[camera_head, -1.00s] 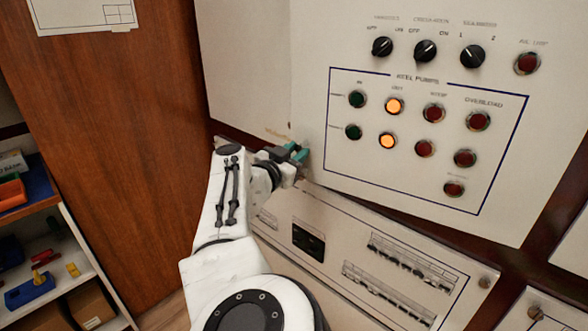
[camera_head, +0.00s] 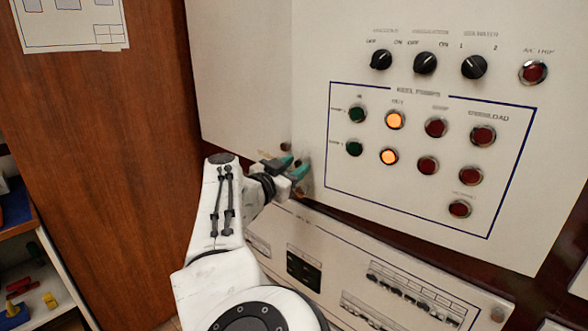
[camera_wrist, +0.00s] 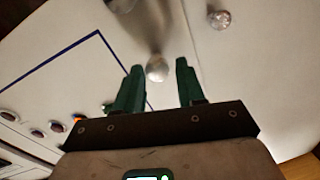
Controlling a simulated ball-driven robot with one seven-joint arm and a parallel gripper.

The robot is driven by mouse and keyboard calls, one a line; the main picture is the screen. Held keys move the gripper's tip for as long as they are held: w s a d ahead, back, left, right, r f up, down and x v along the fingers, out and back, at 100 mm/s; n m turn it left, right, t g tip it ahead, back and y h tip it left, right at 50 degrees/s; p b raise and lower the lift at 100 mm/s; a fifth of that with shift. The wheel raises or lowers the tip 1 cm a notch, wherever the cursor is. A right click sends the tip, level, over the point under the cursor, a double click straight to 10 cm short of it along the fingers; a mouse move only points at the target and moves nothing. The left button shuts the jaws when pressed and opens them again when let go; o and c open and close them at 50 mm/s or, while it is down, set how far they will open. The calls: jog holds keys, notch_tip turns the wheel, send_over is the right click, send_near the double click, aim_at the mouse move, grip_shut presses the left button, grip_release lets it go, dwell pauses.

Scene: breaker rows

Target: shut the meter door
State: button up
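My gripper (camera_head: 292,166) is at the lower left corner of the white panel with lamps and switches (camera_head: 310,110). Its two green fingers are apart in the wrist view (camera_wrist: 158,82). A small round metal knob (camera_wrist: 157,70) shows between the fingertips, with a gap on each side; it cannot be told whether the fingers reach around it. A second knob (camera_wrist: 219,20) is on the neighbouring white panel, also seen in the head view (camera_head: 285,147). No label shows which panel is the meter door, and I cannot tell how far either stands open.
A lower white panel (camera_head: 345,262) with a dark window and breaker rows lies below my gripper. A brown wooden side (camera_head: 110,150) stands at the left, with a shelf (camera_head: 50,290) of small coloured parts beyond it.

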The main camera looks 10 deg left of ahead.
jog(key=shift+o, duration=1.3)
jog(key=shift+d+f, duration=0.1)
jog(key=shift+s+a+p, duration=0.3)
jog(key=shift+s+p, duration=0.1)
jog(key=shift+p, duration=0.1)
jog(key=p+v, duration=0.2)
jog(key=v, duration=0.7)
jog(key=shift+s, duration=0.4)
jog(key=shift+a, duration=0.15)
